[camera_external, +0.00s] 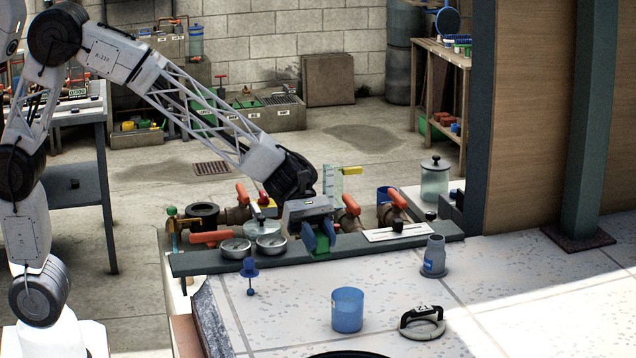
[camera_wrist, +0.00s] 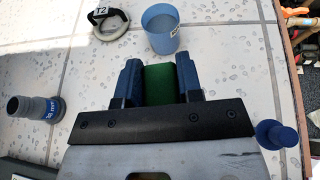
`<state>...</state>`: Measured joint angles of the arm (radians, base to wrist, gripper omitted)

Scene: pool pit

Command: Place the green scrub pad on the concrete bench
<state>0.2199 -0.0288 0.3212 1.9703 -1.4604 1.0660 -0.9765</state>
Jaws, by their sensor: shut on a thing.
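My gripper (camera_external: 319,238) has blue fingers and is shut on the green scrub pad (camera_external: 320,244). In the wrist view the pad (camera_wrist: 160,85) sits between the two fingers of my gripper (camera_wrist: 159,72). The gripper is low over the dark ledge at the far edge of the pale speckled surface (camera_external: 290,320), which seems to be the concrete bench. I cannot tell whether the pad touches the ledge. The fingers hide part of the pad.
On the pale surface stand a blue cup (camera_external: 347,312), a grey fitting (camera_external: 434,257), a ring with a black handle (camera_external: 423,322) and a small blue piece (camera_external: 250,272). Round gauges (camera_external: 270,244) and red-handled valves (camera_external: 347,205) crowd the gripper. Free room lies between cup and fitting.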

